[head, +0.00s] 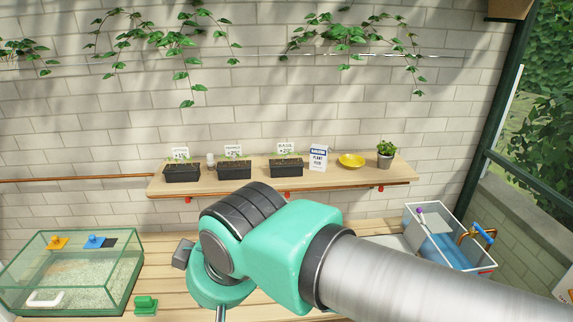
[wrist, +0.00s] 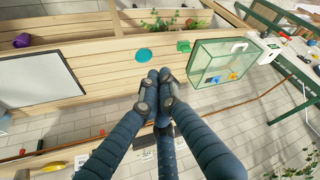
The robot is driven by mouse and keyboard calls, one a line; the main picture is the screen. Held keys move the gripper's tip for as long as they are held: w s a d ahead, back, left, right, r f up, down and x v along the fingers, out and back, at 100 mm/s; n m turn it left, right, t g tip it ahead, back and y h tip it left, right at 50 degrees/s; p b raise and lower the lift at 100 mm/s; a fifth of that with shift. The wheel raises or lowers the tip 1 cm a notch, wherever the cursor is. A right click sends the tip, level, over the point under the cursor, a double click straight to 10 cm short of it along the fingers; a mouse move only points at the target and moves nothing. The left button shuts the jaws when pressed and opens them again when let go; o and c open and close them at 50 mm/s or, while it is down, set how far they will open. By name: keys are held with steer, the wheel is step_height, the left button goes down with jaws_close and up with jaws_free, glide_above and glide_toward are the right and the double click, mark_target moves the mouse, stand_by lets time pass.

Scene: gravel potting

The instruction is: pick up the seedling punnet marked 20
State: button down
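Three dark seedling punnets with small white tags stand on the wall shelf in the head view: a left punnet (head: 182,172), a middle punnet (head: 234,170) and a right punnet (head: 286,167). The tags are tiny; the right one seems to read 20, but I cannot be sure. My gripper's fingers are hidden in the head view behind my green arm. In the wrist view my gripper (wrist: 158,82) has its dark blue fingers converging with tips together, and nothing shows between them. It is apart from the punnets.
The shelf (head: 400,171) also holds a white sign (head: 318,158), a yellow dish (head: 351,160) and a potted plant (head: 386,153). Below are a glass tank (head: 75,272), a green block (head: 146,305) and a grey-white basin (head: 450,238). Vines hang above the shelf.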

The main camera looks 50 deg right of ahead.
steer(key=shift+c, duration=1.2)
jaws_free()
steer(key=shift+r, duration=0.1)
